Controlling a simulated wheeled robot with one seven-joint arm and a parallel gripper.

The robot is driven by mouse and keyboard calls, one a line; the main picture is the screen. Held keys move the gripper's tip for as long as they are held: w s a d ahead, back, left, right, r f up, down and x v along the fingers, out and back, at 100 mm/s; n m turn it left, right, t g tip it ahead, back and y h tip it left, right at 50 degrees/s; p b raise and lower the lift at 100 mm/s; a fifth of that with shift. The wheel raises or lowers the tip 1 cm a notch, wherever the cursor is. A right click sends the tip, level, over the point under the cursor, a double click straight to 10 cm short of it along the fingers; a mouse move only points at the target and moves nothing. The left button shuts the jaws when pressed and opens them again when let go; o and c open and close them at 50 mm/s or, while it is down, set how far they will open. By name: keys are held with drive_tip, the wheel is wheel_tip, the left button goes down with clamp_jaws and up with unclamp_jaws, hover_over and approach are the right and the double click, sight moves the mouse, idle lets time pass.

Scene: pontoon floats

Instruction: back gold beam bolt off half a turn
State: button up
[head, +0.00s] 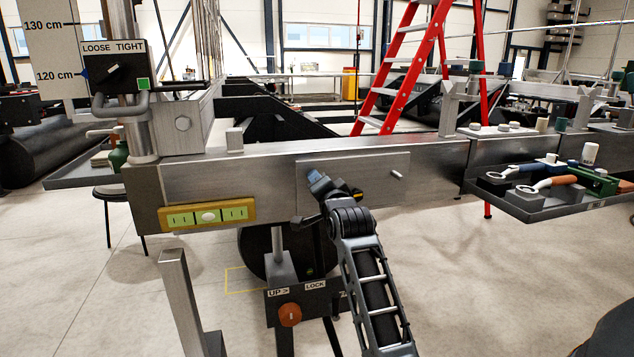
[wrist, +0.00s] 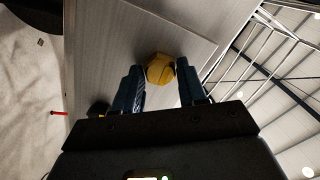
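The gold beam bolt (wrist: 160,69) has a rounded, faceted head and stands out from a grey metal plate in the wrist view. A LOOSE/TIGHT dial (head: 113,73) stands at the upper left.
A silver pin (head: 397,174) juts from the plate right of my gripper. A yellow level (head: 207,215) is fixed on the beam. An UP/LOCK box with an orange knob (head: 289,314) stands below. A tool tray (head: 555,205) projects at the right.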

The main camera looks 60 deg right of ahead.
drive_tip(key=c, duration=0.6)
drive_tip(key=shift+n+p, duration=3.2)
drive_tip(key=shift+n, duration=2.9)
drive_tip(key=shift+a+n+p, duration=0.1)
drive_tip(key=shift+n+p, duration=4.15)
drive_tip(key=shift+n, duration=1.75)
